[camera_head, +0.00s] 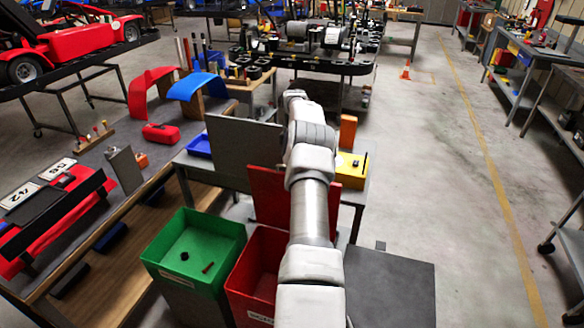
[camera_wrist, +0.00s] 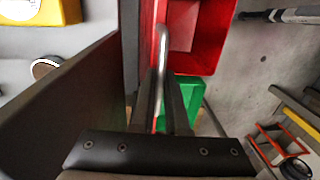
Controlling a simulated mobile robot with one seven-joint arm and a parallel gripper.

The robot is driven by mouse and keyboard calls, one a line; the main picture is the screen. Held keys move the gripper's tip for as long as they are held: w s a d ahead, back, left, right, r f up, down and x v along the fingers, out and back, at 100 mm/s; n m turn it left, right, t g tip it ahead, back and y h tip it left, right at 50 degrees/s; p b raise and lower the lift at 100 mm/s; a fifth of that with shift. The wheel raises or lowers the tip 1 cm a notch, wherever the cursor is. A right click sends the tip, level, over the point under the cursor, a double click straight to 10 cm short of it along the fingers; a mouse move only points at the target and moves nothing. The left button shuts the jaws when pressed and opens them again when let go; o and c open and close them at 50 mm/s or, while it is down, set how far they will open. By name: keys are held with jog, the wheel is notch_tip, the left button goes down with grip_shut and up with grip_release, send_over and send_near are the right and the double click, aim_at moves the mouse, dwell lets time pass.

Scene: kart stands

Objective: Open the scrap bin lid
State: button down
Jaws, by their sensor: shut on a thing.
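The red bin (camera_head: 243,282) stands at the front centre, its label partly hidden by my arm; I take it to be the scrap bin. Its red lid (camera_head: 268,196) stands raised, roughly upright, at the bin's far side. The bin's open inside (camera_wrist: 212,38) shows in the wrist view. My gripper (camera_wrist: 161,78) is shut on the lid's metal bar handle (camera_wrist: 162,42), which runs between the fingers. In the head view my arm hides the gripper and the handle, and covers part of the lid and bin.
An open green bin (camera_head: 168,255) with small parts inside stands left of the red bin. A dark grey box top (camera_head: 392,290) is at right. Behind the lid is a table with an upright grey panel (camera_head: 240,148) and a yellow bin (camera_head: 350,172).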

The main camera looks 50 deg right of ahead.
jog(key=shift+w, duration=0.1)
jog(key=c, duration=0.9)
grip_release()
jog(key=shift+r, duration=0.1)
jog(key=r+p, duration=0.1)
jog(key=r, duration=0.3)
jog(key=r+p, duration=0.1)
jog(key=r, duration=0.3)
jog(key=r+p, duration=0.1)
jog(key=r, duration=0.3)
jog(key=shift+w+d+p, duration=0.2)
jog(key=shift+d+p, duration=0.1)
jog(key=shift+d, duration=0.1)
